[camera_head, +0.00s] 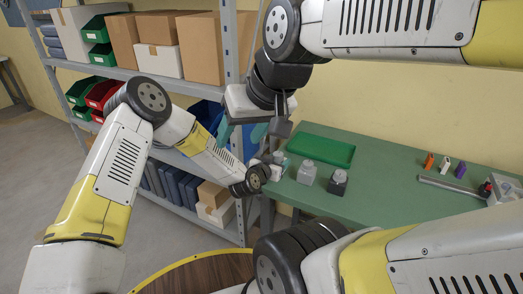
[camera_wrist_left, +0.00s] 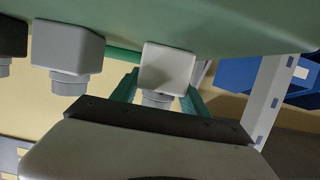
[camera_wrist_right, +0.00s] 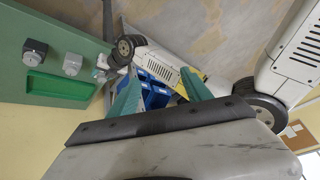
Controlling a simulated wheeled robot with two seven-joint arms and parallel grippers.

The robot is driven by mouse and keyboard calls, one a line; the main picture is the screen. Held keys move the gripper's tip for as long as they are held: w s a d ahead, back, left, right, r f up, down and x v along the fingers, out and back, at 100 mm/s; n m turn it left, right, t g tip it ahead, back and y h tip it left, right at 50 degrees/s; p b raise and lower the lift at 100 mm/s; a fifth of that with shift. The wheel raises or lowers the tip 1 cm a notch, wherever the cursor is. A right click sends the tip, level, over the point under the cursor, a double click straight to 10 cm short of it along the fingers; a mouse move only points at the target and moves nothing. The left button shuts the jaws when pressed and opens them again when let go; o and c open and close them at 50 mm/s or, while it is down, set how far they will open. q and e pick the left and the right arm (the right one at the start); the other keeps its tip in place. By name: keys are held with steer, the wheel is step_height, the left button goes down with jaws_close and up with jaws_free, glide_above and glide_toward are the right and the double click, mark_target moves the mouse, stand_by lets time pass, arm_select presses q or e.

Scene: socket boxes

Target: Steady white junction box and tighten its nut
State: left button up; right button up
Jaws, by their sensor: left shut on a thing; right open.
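The white junction box (camera_wrist_left: 168,66) stands on the green table (camera_head: 375,200), between the teal fingers of my left gripper (camera_head: 274,160), which is shut on it. Its round ribbed nut (camera_wrist_left: 157,99) shows in the left wrist view, partly hidden by the gripper body. In the head view the box is small and mostly covered by my left gripper. My right gripper (camera_head: 243,132) is open and empty, in the air above and left of the box in the head view. Its spread teal fingers also show in the right wrist view (camera_wrist_right: 160,92).
A grey box (camera_head: 307,174) and a dark box (camera_head: 338,184) stand beside the white one. A green tray (camera_head: 320,150) lies behind them. Small coloured items, including an orange one (camera_head: 429,161), and a grey bar (camera_head: 450,188) are further right. Shelves (camera_head: 170,78) stand at left.

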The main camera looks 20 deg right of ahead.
steer(key=w+d+f+n+g+h, duration=0.1)
steer(key=w+d+n+g+h, duration=0.2)
steer(key=w, duration=0.4)
steer(key=n+y, duration=0.4)
steer(key=n, duration=0.3)
glide_toward(280, 154)
steer(key=x, duration=0.8)
steer(key=shift+w+f, duration=0.1)
steer(key=shift+f, duration=0.05)
jaws_close()
